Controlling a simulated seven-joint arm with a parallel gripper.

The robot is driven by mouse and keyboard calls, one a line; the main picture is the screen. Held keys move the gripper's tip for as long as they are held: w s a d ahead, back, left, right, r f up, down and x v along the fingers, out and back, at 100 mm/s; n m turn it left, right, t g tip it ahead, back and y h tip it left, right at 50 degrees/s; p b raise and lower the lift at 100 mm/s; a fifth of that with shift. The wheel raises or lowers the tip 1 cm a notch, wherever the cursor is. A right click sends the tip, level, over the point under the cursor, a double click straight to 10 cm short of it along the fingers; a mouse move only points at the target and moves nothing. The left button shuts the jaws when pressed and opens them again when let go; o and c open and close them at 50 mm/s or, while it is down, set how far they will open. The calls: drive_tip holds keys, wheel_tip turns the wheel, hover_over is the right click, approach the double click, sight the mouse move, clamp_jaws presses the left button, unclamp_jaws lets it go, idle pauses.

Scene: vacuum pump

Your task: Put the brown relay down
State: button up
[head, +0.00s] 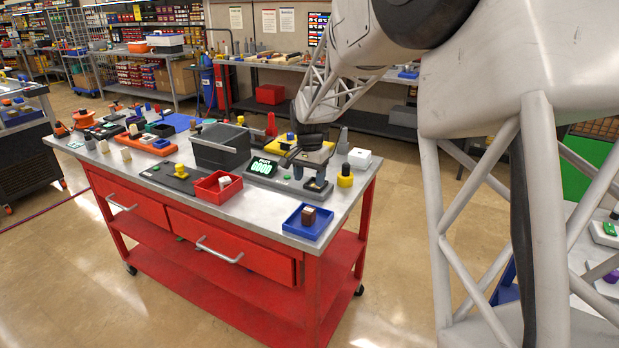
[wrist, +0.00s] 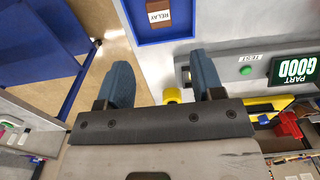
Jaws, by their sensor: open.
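The brown relay (head: 308,216) sits inside a small blue tray (head: 290,224) at the near right corner of the red cart's top. In the wrist view the relay (wrist: 155,5) shows at the top edge, partly cut off, with a white RELAY label, inside the blue tray (wrist: 180,32). My gripper (head: 303,178) is open above the tester, behind the tray in the head view. In the wrist view its two blue fingers (wrist: 163,78) are apart with nothing held between them, and the relay is clear of them.
The tester's green display (head: 262,167) reads PART GOOD, beside a green button (wrist: 246,70). A red bin (head: 217,187) with a pale block and a grey bin (head: 220,146) stand to the left.

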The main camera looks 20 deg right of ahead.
idle(0.3)
drive_tip(key=s+a+r+n, duration=0.2)
drive_tip(key=s+r, duration=0.4)
drive_tip(key=s, duration=0.5)
drive_tip(key=s+a+n+t, duration=0.1)
drive_tip(key=s+a+n, duration=0.1)
drive_tip(key=s, duration=1.4)
drive_tip(key=s+a+n+t, duration=0.1)
drive_tip(key=s+n, duration=0.3)
drive_tip(key=s, duration=1.1)
drive_tip(key=shift+s+a+r+n+t, duration=0.3)
drive_tip(key=shift+s+a+r+n, duration=0.1)
drive_tip(key=shift+a, duration=0.1)
